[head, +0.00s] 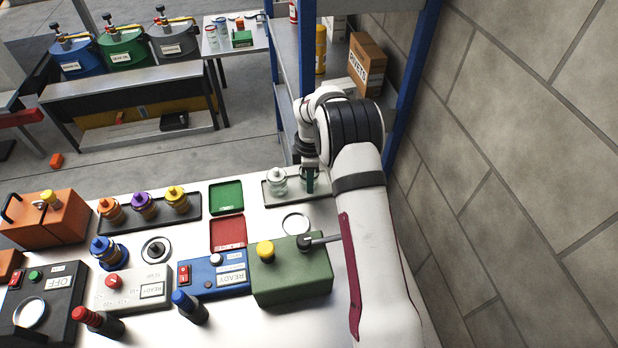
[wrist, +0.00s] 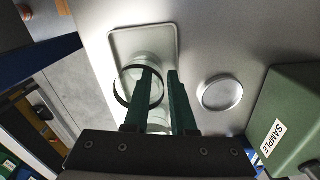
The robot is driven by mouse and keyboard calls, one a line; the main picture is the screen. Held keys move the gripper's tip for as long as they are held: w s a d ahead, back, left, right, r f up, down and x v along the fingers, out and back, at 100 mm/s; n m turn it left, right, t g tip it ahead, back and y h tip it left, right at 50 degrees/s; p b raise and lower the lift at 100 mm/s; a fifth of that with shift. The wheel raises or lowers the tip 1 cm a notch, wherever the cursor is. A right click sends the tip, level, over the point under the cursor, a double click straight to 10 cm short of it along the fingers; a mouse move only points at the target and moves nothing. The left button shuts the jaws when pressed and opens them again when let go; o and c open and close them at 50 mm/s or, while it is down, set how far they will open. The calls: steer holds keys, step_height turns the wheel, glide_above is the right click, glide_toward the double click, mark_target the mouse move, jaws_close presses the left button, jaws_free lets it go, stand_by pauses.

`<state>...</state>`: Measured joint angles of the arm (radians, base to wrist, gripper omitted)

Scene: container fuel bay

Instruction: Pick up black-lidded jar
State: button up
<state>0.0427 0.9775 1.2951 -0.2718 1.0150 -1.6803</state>
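A pale tray (head: 268,200) stands near the back right of the white table and also shows in the wrist view (wrist: 112,40). A clear jar with a pale top (head: 279,182) stands in it. A second jar beside it is mostly hidden behind my gripper (head: 309,184). In the wrist view, a dark round rim (wrist: 119,94) encircles clear glass, behind and beside the left finger; I cannot tell whether it is the black lid. My gripper's green fingers (wrist: 162,75) point down over the tray with a narrow gap between them. No firm hold on a jar shows.
A metal ring or dish (head: 295,223) lies in front of the tray. A green box with a yellow knob (head: 291,275) stands nearer. A black tray (head: 150,218) with several coloured bottles is to the left. The brick wall (head: 520,160) and blue shelf post (head: 414,70) bound the right.

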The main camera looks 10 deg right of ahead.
jaws_close()
stand_by(1.1)
